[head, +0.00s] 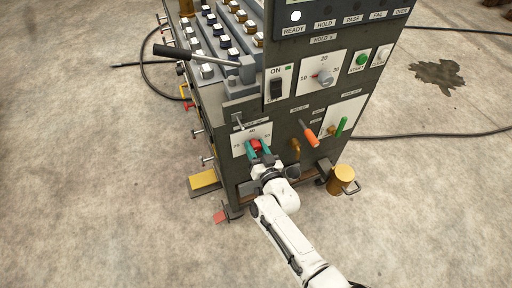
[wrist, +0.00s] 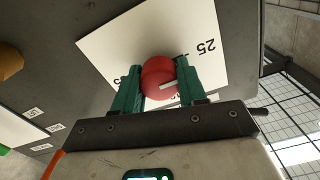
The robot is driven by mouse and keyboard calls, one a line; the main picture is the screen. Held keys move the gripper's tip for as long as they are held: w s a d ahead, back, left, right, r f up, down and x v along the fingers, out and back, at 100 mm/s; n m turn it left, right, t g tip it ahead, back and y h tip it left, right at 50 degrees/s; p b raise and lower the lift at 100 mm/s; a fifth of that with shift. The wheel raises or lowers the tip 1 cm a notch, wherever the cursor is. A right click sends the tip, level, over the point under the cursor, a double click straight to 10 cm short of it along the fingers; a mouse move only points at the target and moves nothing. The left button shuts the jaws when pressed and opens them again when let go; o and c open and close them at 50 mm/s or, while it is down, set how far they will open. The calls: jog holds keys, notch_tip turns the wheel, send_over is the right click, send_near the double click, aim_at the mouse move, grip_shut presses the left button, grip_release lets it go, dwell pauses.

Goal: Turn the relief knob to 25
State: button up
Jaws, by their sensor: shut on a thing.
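The relief knob (head: 255,144) is red and sits on a white dial plate (head: 238,150) low on the machine's front panel. My gripper (head: 259,149) is shut on it, with one teal finger on each side. In the wrist view the round red knob (wrist: 158,76) sits between the fingers (wrist: 160,86), and the dial plate (wrist: 140,32) appears turned over. The figure 25 (wrist: 206,47) shows to the right of the knob there. A pale pointer mark on the knob runs toward the right finger, below the 25. The other dial figures are partly hidden.
An orange-handled lever (head: 311,137) and a brass elbow (head: 296,148) stick out right of the knob. Above are a black ON switch (head: 277,88) and another dial knob (head: 324,77). A brass cylinder (head: 342,178) stands at the lower right; open floor lies in front.

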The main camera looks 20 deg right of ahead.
jog(key=shift+d, duration=0.1)
jog(key=o, duration=1.1)
jog(key=shift+c, duration=0.2)
jog(key=s+p, duration=0.2)
jog(key=s, duration=0.9)
jog(key=shift+p, duration=0.3)
